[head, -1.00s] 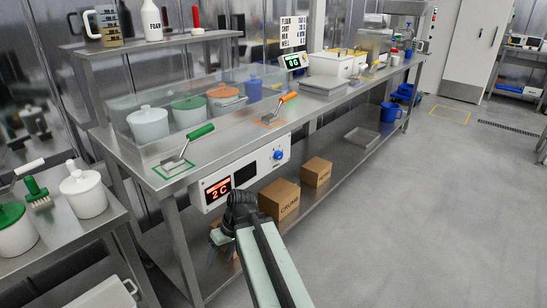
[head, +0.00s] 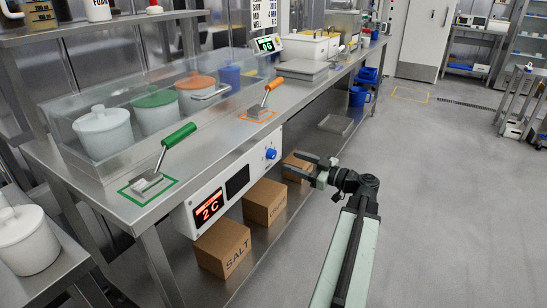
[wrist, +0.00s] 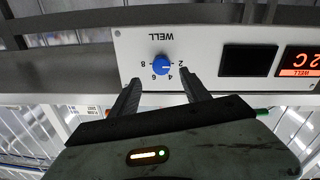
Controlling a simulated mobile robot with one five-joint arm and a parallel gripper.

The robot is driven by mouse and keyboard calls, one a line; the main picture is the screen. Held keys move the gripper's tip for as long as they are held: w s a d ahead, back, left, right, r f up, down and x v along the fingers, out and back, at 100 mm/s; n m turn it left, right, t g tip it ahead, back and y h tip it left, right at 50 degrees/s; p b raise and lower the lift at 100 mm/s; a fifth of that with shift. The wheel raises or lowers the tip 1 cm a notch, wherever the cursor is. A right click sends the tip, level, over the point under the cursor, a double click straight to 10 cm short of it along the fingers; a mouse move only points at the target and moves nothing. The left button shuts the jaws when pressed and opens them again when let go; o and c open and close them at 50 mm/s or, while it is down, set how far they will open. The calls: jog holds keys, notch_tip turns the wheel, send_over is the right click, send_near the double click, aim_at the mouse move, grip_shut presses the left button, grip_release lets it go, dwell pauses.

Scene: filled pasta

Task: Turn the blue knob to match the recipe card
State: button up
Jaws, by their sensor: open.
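The blue knob (head: 271,153) sits on the white control panel (head: 238,172) under the counter's front edge. In the wrist view, which is upside down, the knob (wrist: 161,64) has printed numbers around it and the label WELL; its pointer is too small to read surely. My gripper (head: 296,166) is open and empty, in front of the panel and right of the knob in the head view. In the wrist view its fingertips (wrist: 160,86) lie apart on either side below the knob, not touching it. The recipe card (head: 266,14) stands at the back; its WELL value is not clearly legible.
Boxes, including a SALT box (head: 222,247), sit on the shelf below. A green-handled scraper (head: 165,155) and orange-handled one (head: 265,99) lie above.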

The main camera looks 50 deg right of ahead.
aim_at(274, 156)
jog(key=w, duration=0.2)
jog(key=w+a, duration=0.1)
jog(key=w, duration=0.3)
jog(key=shift+w+a, duration=0.25)
jog(key=shift+w, duration=0.15)
jog(key=shift+f, duration=0.1)
grip_shut()
